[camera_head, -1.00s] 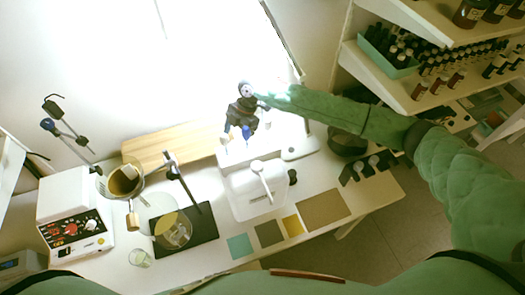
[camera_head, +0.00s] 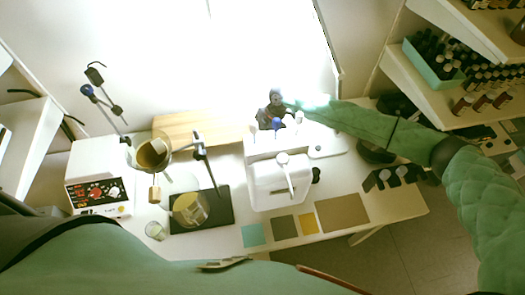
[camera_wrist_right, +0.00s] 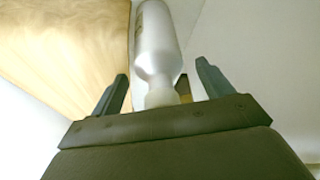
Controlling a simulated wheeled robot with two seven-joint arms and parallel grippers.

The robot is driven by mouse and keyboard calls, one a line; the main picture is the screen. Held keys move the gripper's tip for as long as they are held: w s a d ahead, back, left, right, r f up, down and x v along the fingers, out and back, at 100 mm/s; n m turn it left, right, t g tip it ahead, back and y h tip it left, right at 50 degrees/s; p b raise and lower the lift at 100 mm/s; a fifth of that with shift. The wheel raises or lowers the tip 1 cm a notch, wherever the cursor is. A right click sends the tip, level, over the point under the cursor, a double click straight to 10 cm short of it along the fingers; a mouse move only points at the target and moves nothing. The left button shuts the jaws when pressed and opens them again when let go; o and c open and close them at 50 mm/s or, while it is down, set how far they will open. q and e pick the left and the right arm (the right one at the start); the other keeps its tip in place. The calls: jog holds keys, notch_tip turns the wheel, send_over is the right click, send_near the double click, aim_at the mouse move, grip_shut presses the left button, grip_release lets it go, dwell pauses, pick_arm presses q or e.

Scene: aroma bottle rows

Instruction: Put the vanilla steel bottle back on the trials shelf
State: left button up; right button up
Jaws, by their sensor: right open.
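My right gripper (camera_head: 276,120) reaches over the back of the workbench, above a white stand (camera_head: 262,146) with small bottles or caps, one blue, on it. In the right wrist view, a silvery-white bottle (camera_wrist_right: 157,45) with a narrow neck lies between the two open fingers of my right gripper (camera_wrist_right: 163,80). Its neck end points toward the palm, and gaps show on both sides. Its label cannot be read, so I cannot tell whether it is vanilla. I cannot tell which shelf is the trials shelf. My left gripper is not in view.
Wooden shelves (camera_head: 415,90) at the right hold a teal crate (camera_head: 430,66) and rows of dark bottles. A hotplate (camera_head: 97,187), a glass dish on a dark stand base (camera_head: 222,212) and a white box-shaped device (camera_head: 278,188) stand on the bench. A wooden board (camera_head: 190,130) lies behind.

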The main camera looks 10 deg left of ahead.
jog(key=shift+a+f, duration=0.15)
jog(key=shift+f, duration=0.2)
jog(key=shift+s, duration=0.1)
jog(key=c, duration=1.7)
